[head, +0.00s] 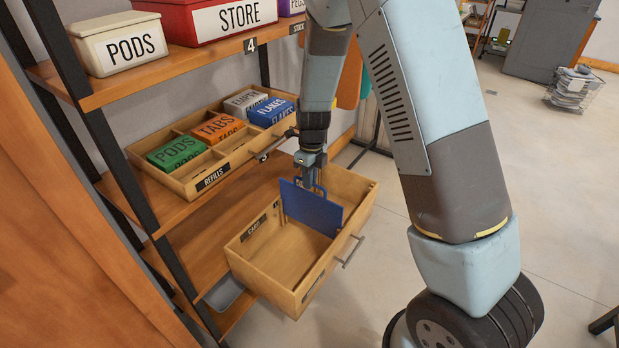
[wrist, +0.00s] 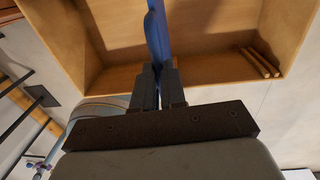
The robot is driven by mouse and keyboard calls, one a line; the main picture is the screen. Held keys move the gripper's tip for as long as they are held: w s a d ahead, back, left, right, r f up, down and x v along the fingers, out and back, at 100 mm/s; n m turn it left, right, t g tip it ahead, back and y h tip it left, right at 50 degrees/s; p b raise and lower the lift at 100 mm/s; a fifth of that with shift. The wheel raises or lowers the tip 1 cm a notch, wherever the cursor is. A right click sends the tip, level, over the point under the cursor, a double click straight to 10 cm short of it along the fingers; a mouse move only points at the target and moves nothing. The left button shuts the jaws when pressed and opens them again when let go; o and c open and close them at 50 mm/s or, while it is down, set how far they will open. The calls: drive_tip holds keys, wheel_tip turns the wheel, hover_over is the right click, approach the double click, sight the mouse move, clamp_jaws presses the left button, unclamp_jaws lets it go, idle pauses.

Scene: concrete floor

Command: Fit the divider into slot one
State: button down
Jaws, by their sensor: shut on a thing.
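The blue divider (head: 313,212) is a flat upright panel inside the open wooden drawer (head: 266,284). My gripper (head: 311,184) is shut on its top edge from above. In the wrist view the divider (wrist: 156,35) runs away from my gripper's fingertips (wrist: 158,88). Two narrow parallel wooden ribs (wrist: 259,62) with a gap between them stand on the drawer's inner side, to the right of the divider and apart from it in that view. Whether the divider's lower edge touches the drawer floor cannot be told. Its far side and lower edge are partly hidden.
A REFILLS tray (head: 211,180) with green, orange, white and blue boxes sits on the shelf left of the drawer. A black shelf post (head: 125,165) stands further left. PODS (head: 118,46) and STORE (head: 212,18) bins are above. Open floor lies to the right.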

wheel_tip(320, 180, down, 8)
idle(3.6)
drive_tip(key=c, duration=1.1)
unclamp_jaws()
wheel_tip(320, 180, up, 14)
drive_tip(key=shift+w+d+f, duration=0.15)
drive_tip(key=shift+w+d, duration=0.15)
drive_tip(key=shift+w, duration=0.1)
drive_tip(key=s+d+r+n+t+y, duration=0.1)
drive_tip(key=s+d+r+n, duration=0.25)
drive_tip(key=r, duration=0.35)
drive_tip(key=s+d+r+n+t, duration=0.1)
drive_tip(key=s+d+r+n, duration=0.2)
drive_tip(key=r+n, duration=0.25)
drive_tip(key=s+d+r+n+t+y, duration=0.1)
drive_tip(key=s+d+r+n, duration=0.25)
drive_tip(key=r, duration=0.35)
drive_tip(key=s+d+r+n+t+h, duration=0.1)
drive_tip(key=s+d+r+n, duration=0.3)
drive_tip(key=s+n, duration=0.2)
drive_tip(key=s+d+r+n+t+h, duration=0.1)
drive_tip(key=s+d+r+n+t, duration=0.1)
drive_tip(key=s+d+r+n, duration=0.2)
drive_tip(key=s+r+n, duration=0.1)
drive_tip(key=s+n, duration=0.2)
drive_tip(key=s, duration=0.3)
drive_tip(key=shift+s+d, duration=0.15)
drive_tip(key=shift+s, duration=0.15)
